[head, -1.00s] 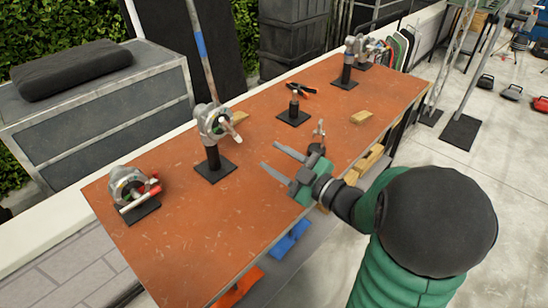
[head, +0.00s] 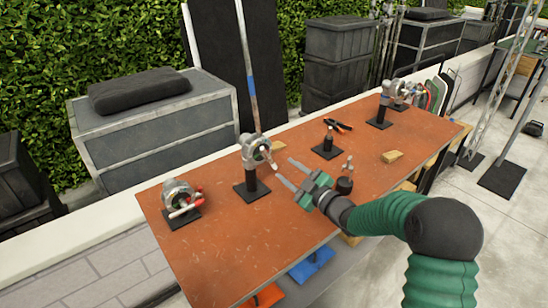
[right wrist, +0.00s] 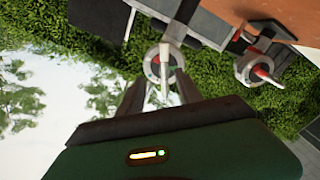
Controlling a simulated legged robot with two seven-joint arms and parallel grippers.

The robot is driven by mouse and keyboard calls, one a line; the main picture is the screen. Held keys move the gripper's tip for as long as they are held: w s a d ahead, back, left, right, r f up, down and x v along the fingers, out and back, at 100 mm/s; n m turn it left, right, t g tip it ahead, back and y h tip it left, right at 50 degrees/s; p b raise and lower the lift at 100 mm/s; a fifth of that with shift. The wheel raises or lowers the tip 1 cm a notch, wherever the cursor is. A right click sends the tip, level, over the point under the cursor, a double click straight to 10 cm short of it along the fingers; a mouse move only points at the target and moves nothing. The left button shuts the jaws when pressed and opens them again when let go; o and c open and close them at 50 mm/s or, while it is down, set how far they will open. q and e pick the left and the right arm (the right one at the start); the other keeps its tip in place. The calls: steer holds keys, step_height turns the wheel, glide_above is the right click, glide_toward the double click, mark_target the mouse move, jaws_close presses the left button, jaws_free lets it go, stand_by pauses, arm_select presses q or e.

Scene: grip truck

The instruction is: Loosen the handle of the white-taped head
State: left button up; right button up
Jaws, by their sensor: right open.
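The white-taped head (head: 255,152) is a round grey metal grip head on a short black post at the middle-left of the orange table. Its pale handle (head: 269,159) points toward my right gripper. My right gripper (head: 285,172) is open and empty, just right of this handle and apart from it in the head view. In the right wrist view the head (right wrist: 152,68) and its white handle (right wrist: 165,58) show ahead between the two open fingers (right wrist: 160,88). My left gripper is not in view.
A red-handled head (head: 177,194) stands at the table's left end; it also shows in the right wrist view (right wrist: 245,68). A small post (head: 328,141), black-orange pliers (head: 337,126), a wooden block (head: 392,157) and another head (head: 385,96) stand or lie farther right.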

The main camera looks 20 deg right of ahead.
mark_target(271, 160)
steer(key=x, duration=0.3)
steer(key=a+x, duration=0.1)
steer(key=x, duration=0.5)
steer(key=shift+s+a+r+p, duration=0.2)
steer(key=shift+s+a+p, duration=0.1)
steer(key=shift+a+p, duration=0.1)
steer(key=shift+w, duration=0.15)
steer(key=shift+d, duration=0.65)
steer(key=shift+c, duration=0.5)
steer(key=shift+a, duration=0.35)
jaws_close()
